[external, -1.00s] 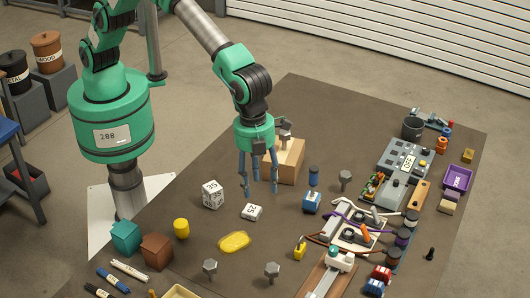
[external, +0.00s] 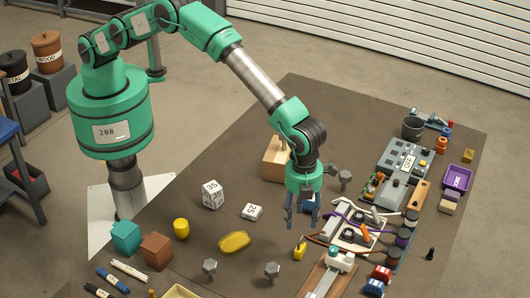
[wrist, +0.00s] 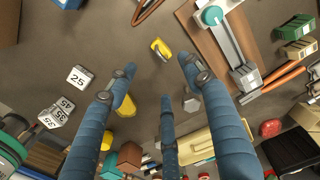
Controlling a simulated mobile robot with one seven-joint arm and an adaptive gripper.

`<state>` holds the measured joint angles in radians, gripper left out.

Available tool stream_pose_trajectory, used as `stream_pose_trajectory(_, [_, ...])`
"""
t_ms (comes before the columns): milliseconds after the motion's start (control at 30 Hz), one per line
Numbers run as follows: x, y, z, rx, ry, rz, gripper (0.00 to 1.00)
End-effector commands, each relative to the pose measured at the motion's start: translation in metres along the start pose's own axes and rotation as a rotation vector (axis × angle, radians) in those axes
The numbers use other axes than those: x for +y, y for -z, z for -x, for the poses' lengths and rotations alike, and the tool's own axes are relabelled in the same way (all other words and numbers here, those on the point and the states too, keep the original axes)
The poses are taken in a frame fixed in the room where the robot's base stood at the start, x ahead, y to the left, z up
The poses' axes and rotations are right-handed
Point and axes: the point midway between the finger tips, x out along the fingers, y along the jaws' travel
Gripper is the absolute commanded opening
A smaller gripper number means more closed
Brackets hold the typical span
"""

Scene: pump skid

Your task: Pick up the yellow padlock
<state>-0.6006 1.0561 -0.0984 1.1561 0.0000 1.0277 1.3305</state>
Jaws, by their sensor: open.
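The yellow padlock (external: 300,249) lies on the brown table, left of the cable board. In the wrist view the yellow padlock (wrist: 160,49) shows beyond the fingertips, near the top middle, with a grey part on it. My gripper (external: 303,222) is open and empty, hanging above the table, close to the padlock in the external view. In the wrist view its blue fingers (wrist: 158,75) are spread apart, and the padlock appears between and past the two outer tips. Nothing touches the padlock.
A cable board (external: 345,238) and a wooden board with a teal knob (external: 318,283) are close by. A yellow blob (external: 234,241) and grey bolts (external: 272,270) lie to the left and front.

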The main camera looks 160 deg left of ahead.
Motion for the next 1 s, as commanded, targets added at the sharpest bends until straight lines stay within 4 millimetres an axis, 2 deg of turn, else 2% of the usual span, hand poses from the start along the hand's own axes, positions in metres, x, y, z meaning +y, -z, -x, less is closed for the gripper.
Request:
stream_pose_trajectory(167, [0.0, 0.0, -0.001, 0.0, 0.0, 0.0, 0.51])
stream_pose_trajectory(333, [0.001, 0.0, -0.01, -0.001, -0.002, 0.0, 0.51])
stream_pose_trajectory(800, [0.001, 0.0, -0.073, 0.0, -0.002, 0.001, 0.51])
stream_pose_trajectory(1000, [0.0, 0.0, -0.085, 0.0, 0.0, 0.001, 0.51])
